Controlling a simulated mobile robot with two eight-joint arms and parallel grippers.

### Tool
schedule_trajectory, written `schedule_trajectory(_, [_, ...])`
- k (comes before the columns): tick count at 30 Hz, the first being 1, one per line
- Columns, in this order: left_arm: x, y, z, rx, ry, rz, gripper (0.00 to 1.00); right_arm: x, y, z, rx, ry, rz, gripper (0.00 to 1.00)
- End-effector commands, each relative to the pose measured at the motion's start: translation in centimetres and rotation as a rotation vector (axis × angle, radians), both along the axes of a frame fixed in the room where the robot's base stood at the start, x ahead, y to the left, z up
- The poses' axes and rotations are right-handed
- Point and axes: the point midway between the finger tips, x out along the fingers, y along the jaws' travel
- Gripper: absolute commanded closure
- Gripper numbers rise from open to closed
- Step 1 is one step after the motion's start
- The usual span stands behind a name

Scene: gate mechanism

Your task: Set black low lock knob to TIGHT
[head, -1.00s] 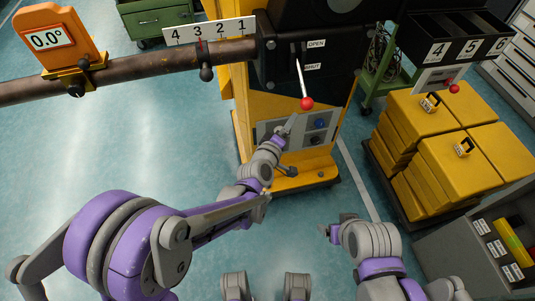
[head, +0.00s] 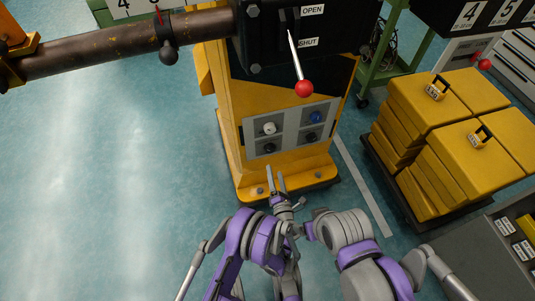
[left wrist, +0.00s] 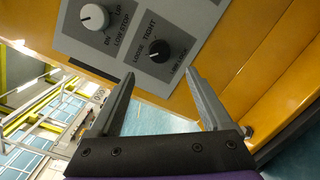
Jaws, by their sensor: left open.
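The black low lock knob (left wrist: 160,50) is on the grey panel in the left wrist view, between the words LOOSE and TIGHT. I cannot tell clearly which word its mark points to. It is the lower left knob (head: 268,148) in the head view. My left gripper (head: 275,174) is open and empty, below the panel. In the left wrist view its fingertips (left wrist: 160,80) are apart, with the knob beyond the gap, untouched. My right gripper (head: 309,232) is at the lower middle; its fingers are too small to judge.
A white low stop knob (left wrist: 94,17) sits beside the black one. A blue knob (head: 315,117) and another black knob (head: 311,136) are on the panel's right. A red-tipped lever (head: 304,88) hangs above. Yellow weights (head: 440,120) stand right; the left floor is clear.

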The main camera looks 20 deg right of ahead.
Motion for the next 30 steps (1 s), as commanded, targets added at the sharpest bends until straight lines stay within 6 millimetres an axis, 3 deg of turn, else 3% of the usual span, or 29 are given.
schedule_trajectory(9, [6.1, -0.4, 0.0, 0.004, 0.0, 0.0, 0.17, 0.2, 0.0, -1.1, 0.0, 0.0, 0.0, 0.18])
schedule_trajectory(15, [8.8, -0.6, 0.0, 0.004, -0.002, 0.0, 0.17, 0.3, 0.0, -1.5, 0.0, 0.0, 0.0, 0.18])
schedule_trajectory(27, [9.7, -0.7, 0.1, 0.004, -0.001, -0.002, 0.17, 0.3, 0.0, -1.5, 0.0, 0.0, 0.0, 0.18])
schedule_trajectory(30, [9.7, -0.7, 0.1, 0.004, -0.001, -0.002, 0.32, 0.3, 0.0, -1.5, 0.0, 0.0, 0.0, 0.18])
